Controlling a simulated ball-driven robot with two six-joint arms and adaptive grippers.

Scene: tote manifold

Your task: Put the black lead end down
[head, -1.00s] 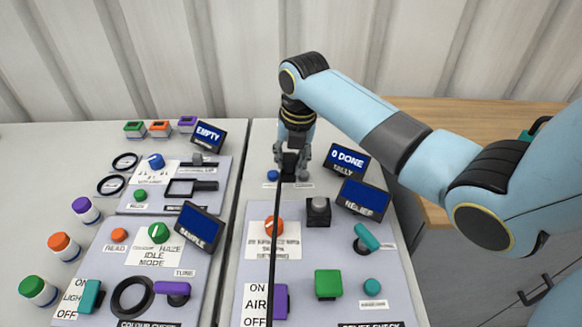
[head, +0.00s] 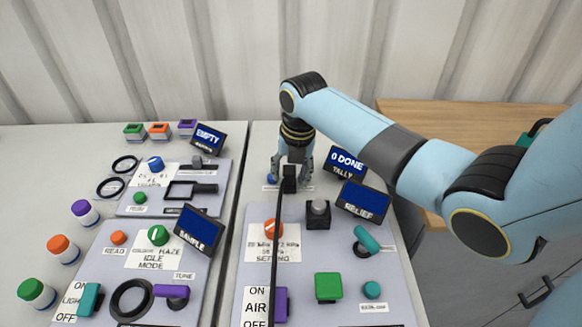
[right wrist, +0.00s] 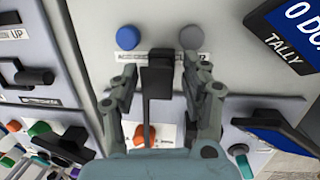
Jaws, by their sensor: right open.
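The black lead end (head: 290,180) is a dark block on a long thin black lead (head: 277,240) that runs toward the front of the right bench. In the right wrist view the lead end (right wrist: 157,80) stands between my spread fingers, with gaps on both sides. My right gripper (head: 291,176) is open around it, pointing down near the back of the right panel. Whether the lead end rests on the surface is hard to tell. My left gripper is not in view.
A blue button (right wrist: 129,37) and a grey button (right wrist: 191,37) lie just beyond the fingers. The tally screen (head: 347,162) and relief screen (head: 362,201) stand to the right. A black-based grey knob (head: 318,212) and an orange dial (head: 273,229) are in front.

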